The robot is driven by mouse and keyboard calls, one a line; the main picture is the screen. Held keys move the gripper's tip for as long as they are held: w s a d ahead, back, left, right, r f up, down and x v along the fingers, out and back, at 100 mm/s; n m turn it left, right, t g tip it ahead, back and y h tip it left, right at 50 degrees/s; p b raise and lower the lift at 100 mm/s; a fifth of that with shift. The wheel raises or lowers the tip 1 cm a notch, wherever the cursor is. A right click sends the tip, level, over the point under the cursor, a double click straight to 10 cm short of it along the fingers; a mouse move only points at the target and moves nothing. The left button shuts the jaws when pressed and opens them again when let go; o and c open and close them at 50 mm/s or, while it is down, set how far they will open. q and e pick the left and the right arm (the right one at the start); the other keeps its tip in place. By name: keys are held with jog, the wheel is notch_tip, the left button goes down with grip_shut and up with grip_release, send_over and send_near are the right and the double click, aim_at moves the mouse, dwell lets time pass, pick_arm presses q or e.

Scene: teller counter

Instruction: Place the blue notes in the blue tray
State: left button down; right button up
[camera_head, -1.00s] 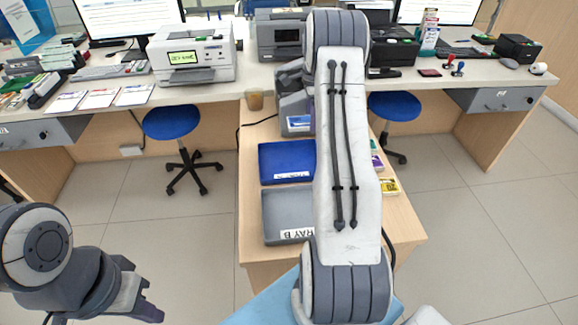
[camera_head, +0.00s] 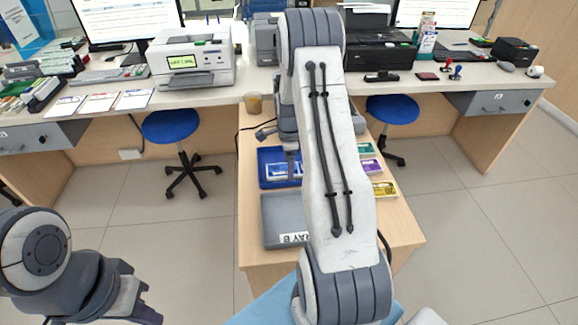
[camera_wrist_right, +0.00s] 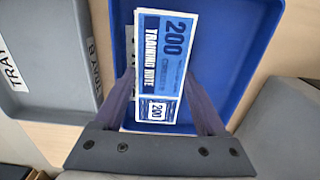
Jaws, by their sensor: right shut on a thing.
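The blue notes (camera_head: 283,171), a bundle marked 200, show over the blue tray (camera_head: 265,180) on the small wooden table. In the right wrist view the blue notes (camera_wrist_right: 165,50) lie between the fingers of my right gripper (camera_wrist_right: 158,85), which is shut on them. The blue tray (camera_wrist_right: 245,55) is directly behind them, and its floor surrounds most of the bundle. I cannot tell whether the notes touch the tray floor. My right gripper is partly hidden by my arm in the head view. My left gripper (camera_head: 142,292) is open and empty at lower left.
A grey tray marked B (camera_head: 272,220) sits just in front of the blue tray. Green notes (camera_head: 365,150), purple notes (camera_head: 371,167) and yellow notes (camera_head: 386,190) lie right of my arm. A cup (camera_head: 253,103) stands at the table's back left.

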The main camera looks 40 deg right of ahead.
jog(key=shift+f, duration=0.25)
jog(key=shift+f, duration=0.1)
jog(key=o, duration=1.2)
